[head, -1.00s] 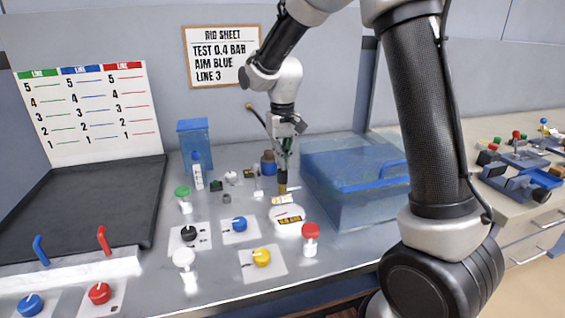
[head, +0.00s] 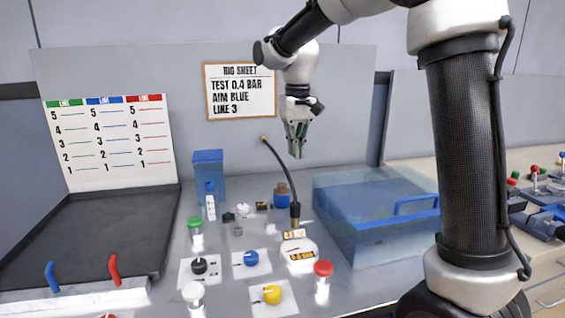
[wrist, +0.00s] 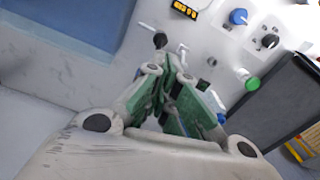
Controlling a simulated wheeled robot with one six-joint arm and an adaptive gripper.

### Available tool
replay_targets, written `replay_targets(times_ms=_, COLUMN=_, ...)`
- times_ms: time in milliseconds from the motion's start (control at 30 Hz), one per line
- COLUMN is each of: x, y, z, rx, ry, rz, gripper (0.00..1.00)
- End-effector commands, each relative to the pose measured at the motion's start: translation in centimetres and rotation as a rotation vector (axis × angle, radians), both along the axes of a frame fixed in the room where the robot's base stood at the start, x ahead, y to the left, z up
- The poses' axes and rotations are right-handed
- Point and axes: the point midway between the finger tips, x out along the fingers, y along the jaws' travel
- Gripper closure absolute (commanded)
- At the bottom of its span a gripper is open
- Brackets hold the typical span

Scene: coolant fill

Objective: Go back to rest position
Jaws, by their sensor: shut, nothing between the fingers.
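My gripper (head: 297,150) hangs in the air above the bench, fingers pointing down, to the right of the rig sheet. In the wrist view my gripper (wrist: 172,80) shows its green-padded fingers drawn together with nothing held between them. Below it in the head view, a black hose (head: 283,172) with a brass tip rises from a dark fitting by the gauge unit (head: 300,250) with its orange display. The gripper is apart from the hose and from everything on the bench.
A blue translucent tank (head: 345,235) stands at the right. Blue (head: 251,259), yellow (head: 272,294) and black (head: 199,266) knobs sit on the bench, with green (head: 194,223) and red (head: 323,269) capped posts. A dark tray (head: 90,245) lies left. The air around the gripper is free.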

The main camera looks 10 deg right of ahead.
Motion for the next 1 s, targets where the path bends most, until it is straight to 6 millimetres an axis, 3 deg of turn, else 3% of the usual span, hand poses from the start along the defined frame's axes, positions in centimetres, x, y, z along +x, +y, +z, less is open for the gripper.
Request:
replay_targets(times_ms=67, x=-0.6, y=-0.2, z=-1.3, rx=-0.003, ry=0.010, rz=0.021, gripper=1.00)
replay_targets(times_ms=167, x=-3.4, y=-1.2, z=-2.8, rx=-0.008, ry=0.024, rz=0.049, gripper=1.00)
replay_targets(times_ms=500, x=-17.0, y=-9.1, z=-2.2, rx=0.018, ry=-0.101, rz=0.010, gripper=1.00)
replay_targets(times_ms=700, x=-24.4, y=-12.6, z=-2.6, rx=0.027, ry=-0.211, rz=-0.065, gripper=1.00)
replay_targets(times_ms=833, x=-27.2, y=-13.9, z=-2.5, rx=0.030, ry=-0.278, rz=-0.113, gripper=1.00)
replay_targets(times_ms=1000, x=-28.2, y=-14.7, z=-1.1, rx=0.031, ry=-0.353, rz=-0.151, gripper=1.00)
